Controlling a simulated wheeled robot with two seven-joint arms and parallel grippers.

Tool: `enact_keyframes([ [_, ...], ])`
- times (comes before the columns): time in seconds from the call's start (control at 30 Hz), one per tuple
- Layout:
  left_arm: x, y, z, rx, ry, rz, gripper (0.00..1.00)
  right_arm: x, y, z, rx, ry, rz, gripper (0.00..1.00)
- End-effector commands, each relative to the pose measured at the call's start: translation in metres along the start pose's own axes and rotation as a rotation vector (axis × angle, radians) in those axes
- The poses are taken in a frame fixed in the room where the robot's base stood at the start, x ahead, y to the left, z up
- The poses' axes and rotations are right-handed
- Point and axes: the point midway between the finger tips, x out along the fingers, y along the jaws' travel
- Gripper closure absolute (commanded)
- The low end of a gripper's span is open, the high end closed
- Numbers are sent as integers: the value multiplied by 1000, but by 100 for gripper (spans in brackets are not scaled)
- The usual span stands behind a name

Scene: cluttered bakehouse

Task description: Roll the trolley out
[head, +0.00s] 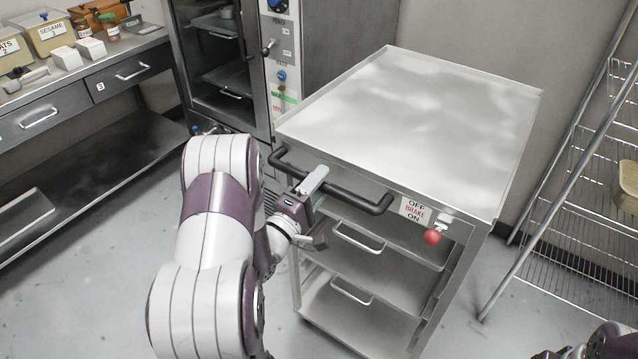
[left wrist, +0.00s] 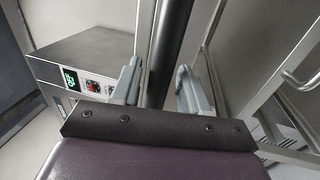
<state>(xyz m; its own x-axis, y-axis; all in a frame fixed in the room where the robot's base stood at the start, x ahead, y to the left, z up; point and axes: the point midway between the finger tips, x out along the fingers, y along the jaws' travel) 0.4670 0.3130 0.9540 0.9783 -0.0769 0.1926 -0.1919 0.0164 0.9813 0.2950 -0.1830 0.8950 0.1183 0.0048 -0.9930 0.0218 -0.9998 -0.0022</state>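The trolley (head: 462,228) is a metal cart with a flat bare top, standing between the oven and a wire rack. A black handle bar (head: 362,199) runs across its front. It also shows in the left wrist view (left wrist: 169,40), running between the fingers. A brake lever with a red knob (head: 432,237) hangs beside the OFF/BRAKE/ON label (head: 415,211), the knob lower than the label. My right gripper is out of view.
An oven (head: 283,60) stands behind the trolley's left side. A steel bench (head: 75,98) with tubs is at the left. A wire rack (head: 570,215) with slanted posts stands close on the right. Floor is clear in front of the bench. Trays sit under the trolley top.

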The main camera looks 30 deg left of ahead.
Motion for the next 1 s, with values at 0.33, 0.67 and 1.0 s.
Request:
enact_keyframes([
  [0.33, -4, 0, -1, 1, 2, 1, 55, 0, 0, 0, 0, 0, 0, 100],
  [0.67, -76, -2, -2, -2, 8, -1, 55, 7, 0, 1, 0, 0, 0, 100],
  [1.0, -126, 0, 0, 1, 2, 1, 55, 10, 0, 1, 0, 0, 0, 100],
])
